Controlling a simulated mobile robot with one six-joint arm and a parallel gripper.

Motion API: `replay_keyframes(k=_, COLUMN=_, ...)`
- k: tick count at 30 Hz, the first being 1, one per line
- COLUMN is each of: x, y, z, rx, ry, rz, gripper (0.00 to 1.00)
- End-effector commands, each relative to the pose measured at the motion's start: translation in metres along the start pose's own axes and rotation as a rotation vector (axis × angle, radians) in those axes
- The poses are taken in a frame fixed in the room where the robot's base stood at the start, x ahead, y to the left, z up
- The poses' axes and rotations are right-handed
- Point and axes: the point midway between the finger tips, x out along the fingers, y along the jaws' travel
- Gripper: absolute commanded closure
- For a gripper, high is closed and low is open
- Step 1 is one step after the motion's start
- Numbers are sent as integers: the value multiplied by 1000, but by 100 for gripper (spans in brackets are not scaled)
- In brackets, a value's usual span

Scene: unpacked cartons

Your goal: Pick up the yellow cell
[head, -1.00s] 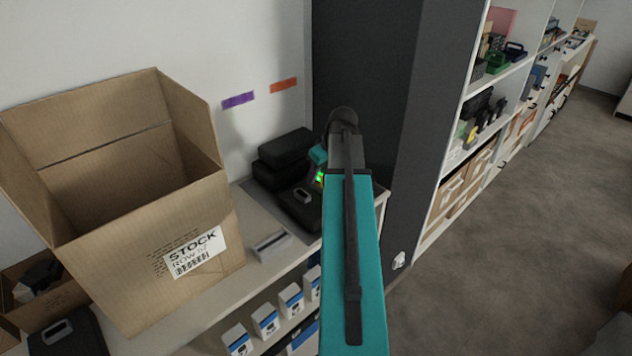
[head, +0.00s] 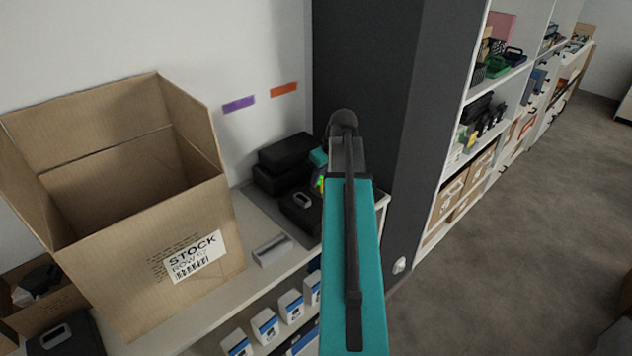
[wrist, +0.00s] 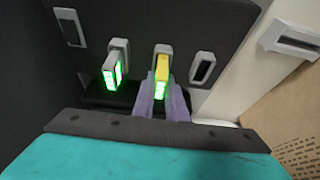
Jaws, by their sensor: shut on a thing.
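The yellow cell (wrist: 162,66) stands in a slot of the dark charger plate (wrist: 138,30) in the wrist view, with a green light on its near face. My gripper (wrist: 161,88) is shut on it, one greyish-purple finger on each side. The cell's lower end is hidden between the fingers, so I cannot tell how deep it sits. A grey cell (wrist: 113,66) with green lights stands in the slot to the left. In the head view my arm covers most of the gripper and the yellow cell.
An empty-looking slot (wrist: 203,68) lies right of the yellow cell, another (wrist: 69,27) at far left. A large open carton (head: 150,240) stands left on the shelf. Black cases (head: 285,152) are stacked by the wall. A dark pillar (head: 385,110) rises close behind my arm.

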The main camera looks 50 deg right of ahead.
Motion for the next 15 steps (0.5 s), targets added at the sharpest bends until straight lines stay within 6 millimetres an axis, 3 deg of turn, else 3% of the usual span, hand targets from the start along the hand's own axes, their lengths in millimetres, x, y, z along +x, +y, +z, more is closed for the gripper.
replay_keyframes(k=15, x=-28, y=-2, z=-11, rx=-1, ry=1, rz=1, gripper=100)
